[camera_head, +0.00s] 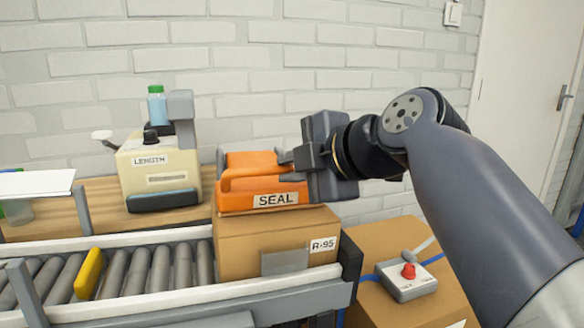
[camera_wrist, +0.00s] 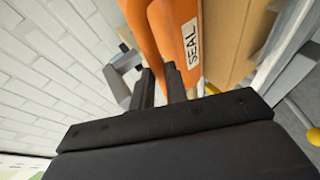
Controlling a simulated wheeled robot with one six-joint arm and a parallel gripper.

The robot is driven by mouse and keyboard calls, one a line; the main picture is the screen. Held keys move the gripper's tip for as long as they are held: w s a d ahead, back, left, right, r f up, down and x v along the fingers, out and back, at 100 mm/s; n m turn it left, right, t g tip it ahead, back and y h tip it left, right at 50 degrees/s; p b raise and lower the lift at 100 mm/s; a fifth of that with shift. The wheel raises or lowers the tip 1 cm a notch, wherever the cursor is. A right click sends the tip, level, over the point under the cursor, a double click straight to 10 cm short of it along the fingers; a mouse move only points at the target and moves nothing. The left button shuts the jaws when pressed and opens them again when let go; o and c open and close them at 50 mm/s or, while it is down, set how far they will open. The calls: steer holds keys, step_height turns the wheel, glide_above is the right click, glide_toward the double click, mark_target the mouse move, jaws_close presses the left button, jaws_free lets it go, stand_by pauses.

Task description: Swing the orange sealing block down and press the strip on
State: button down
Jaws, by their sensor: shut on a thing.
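The orange sealing block (camera_head: 236,200), labelled SEAL, sits over the top of a cardboard box (camera_head: 240,250) marked R-95 and appears to rest on it, close to level. A raised orange handle runs along it. My gripper (camera_head: 288,165) comes in from the right, its fingers shut on the right end of the block's orange handle. In the wrist view, the two dark fingers (camera_wrist: 162,82) reach to the orange block (camera_wrist: 188,25). The grip point is partly hidden by the fingers. No strip can be clearly made out under the block; a greyish patch shows on the box's front.
A tape dispenser (camera_head: 160,175) marked LENGTH and a blue bottle (camera_head: 157,104) stand behind on the left. A red-button control box (camera_head: 408,277) sits on a carton at the right. A brick wall is behind.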

stand_by(0.3)
steer(key=c, duration=1.4)
jaws_free()
steer(key=shift+r, duration=0.1)
